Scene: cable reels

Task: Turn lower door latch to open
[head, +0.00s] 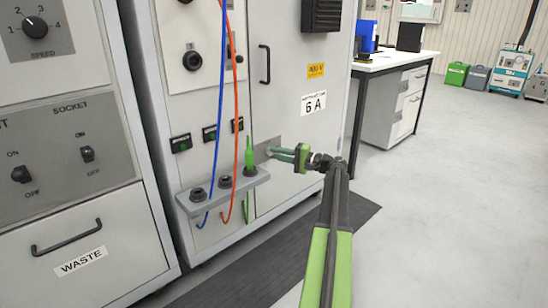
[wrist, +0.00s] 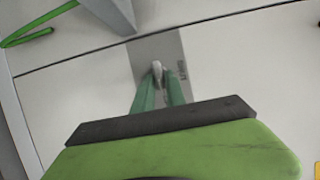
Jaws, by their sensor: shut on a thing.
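The lower door latch shows in the wrist view as a small pale knob (wrist: 157,68) on a grey metal plate (wrist: 172,48). In the head view the plate (head: 262,147) sits low on the white cabinet door (head: 285,115), and my gripper hides most of the latch. My gripper (head: 272,153) reaches in from the right with its green fingers at the plate. In the wrist view its fingers (wrist: 160,80) are closed around the knob, one on each side. The door looks closed, flush with the cabinet front. The knob's exact turn angle is hard to tell.
A grey socket ledge (head: 222,190) with a green plug (head: 249,155) juts out just left of my gripper. A blue cable (head: 221,90) and an orange cable (head: 233,100) hang in front of the cabinet. A black door handle (head: 264,64) is above. Open floor (head: 440,210) lies right.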

